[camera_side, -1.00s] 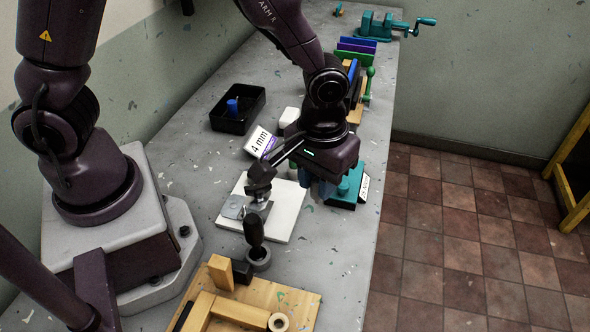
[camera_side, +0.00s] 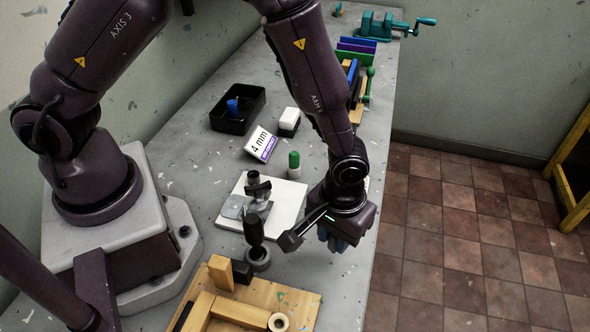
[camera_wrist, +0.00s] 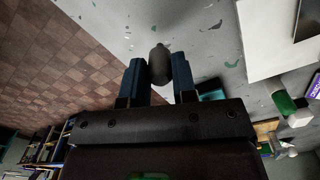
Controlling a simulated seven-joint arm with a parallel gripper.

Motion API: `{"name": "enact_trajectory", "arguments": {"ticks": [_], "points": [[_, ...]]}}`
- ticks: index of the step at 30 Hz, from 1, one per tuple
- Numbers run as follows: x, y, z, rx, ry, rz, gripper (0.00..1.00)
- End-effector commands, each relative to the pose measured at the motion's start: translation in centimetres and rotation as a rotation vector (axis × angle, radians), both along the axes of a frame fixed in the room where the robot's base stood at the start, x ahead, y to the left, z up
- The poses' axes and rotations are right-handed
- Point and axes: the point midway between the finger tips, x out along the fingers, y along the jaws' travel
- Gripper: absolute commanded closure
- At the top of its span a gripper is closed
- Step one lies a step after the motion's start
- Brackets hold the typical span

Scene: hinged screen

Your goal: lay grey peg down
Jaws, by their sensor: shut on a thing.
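The grey peg (camera_wrist: 159,64) shows in the wrist view as a dark grey, round-ended piece between the two blue fingers. My gripper (camera_wrist: 157,78) is shut on it, and the peg's end sticks out beyond the fingertips. In the side view my gripper (camera_side: 332,240) hangs over the bench near its right edge, right of the white plate. The peg is hidden there behind the gripper and wrist. I cannot tell how high its lower end is above the bench.
A white plate (camera_side: 289,212) bears a metal clamp (camera_side: 256,196). A black-handled piece (camera_side: 254,230) stands in front. A green-capped marker (camera_side: 294,165) stands behind the plate. A wooden fixture (camera_side: 262,297) lies in front. Bare bench lies between fixture and gripper.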

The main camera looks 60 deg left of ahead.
Motion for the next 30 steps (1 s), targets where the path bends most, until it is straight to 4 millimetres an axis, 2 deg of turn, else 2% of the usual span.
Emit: {"name": "enact_trajectory", "arguments": {"ticks": [10, 28, 29, 30], "points": [[0.0, 0.0, -0.1, 0.0, 0.0, 0.0, 1.0], [0.0, 0.0, -2.0, 0.001, 0.002, -0.001, 1.0], [0.0, 0.0, -2.0, 0.001, 0.001, -0.001, 0.72], [0.0, 0.0, -1.9, 0.001, 0.0, -0.001, 0.63]]}}
